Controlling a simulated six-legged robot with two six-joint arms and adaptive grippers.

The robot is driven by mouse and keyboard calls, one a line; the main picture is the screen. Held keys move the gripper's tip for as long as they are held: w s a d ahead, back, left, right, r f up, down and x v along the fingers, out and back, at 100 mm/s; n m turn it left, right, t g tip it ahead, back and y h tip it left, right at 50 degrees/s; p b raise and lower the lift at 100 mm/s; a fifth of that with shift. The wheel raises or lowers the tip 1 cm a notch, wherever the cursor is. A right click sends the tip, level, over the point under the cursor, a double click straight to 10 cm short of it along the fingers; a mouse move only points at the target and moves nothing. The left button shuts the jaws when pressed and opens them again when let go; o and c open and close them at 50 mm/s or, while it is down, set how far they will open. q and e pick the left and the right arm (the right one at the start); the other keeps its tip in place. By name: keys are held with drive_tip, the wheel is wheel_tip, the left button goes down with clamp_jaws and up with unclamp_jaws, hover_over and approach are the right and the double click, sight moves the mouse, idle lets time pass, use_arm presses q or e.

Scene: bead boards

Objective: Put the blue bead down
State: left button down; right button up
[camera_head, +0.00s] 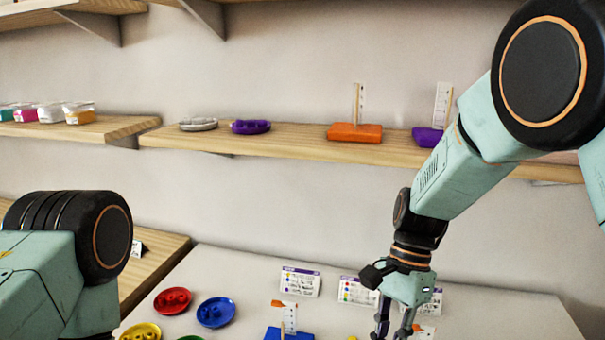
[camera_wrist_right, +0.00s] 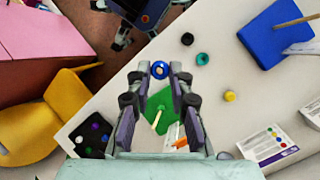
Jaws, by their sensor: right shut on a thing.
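In the right wrist view a small blue bead (camera_wrist_right: 160,69) with a pale centre sits between the fingertips of my right gripper (camera_wrist_right: 161,72), which is shut on it. Behind the fingers is a green board (camera_wrist_right: 161,102) with a light peg on it. The bead appears beyond the board's edge in this view; its height above the table cannot be told. In the head view my right gripper (camera_head: 395,330) points down over the table at the bottom edge, with its tips cut off and the bead not seen. My left arm shows at the left, but its gripper is out of view.
A blue board (camera_wrist_right: 268,40) with a peg stands at upper right in the wrist view. Red (camera_head: 173,301) and blue (camera_head: 216,312) dishes and cards (camera_head: 300,281) occupy the table.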

drive_tip(key=d+f+n+h+b, duration=0.1)
drive_tip(key=f+n+b, duration=0.2)
drive_tip(key=n, duration=0.1)
drive_tip(key=s+d+f+n+h+b, duration=0.1)
drive_tip(key=d+f+n+h+b, duration=0.1)
drive_tip(key=f+n+b, duration=0.2)
drive_tip(key=s+d+f+n+h+b, duration=0.1)
drive_tip(key=f+n+b, duration=0.2)
drive_tip(key=b, duration=0.1)
drive_tip(key=shift+d+f+n+h, duration=0.2)
drive_tip(key=shift+d+n+h, duration=0.2)
drive_tip(key=shift+a+f+b, duration=0.15)
drive_tip(key=shift+f+b, duration=0.25)
drive_tip(key=shift+b, duration=0.1)
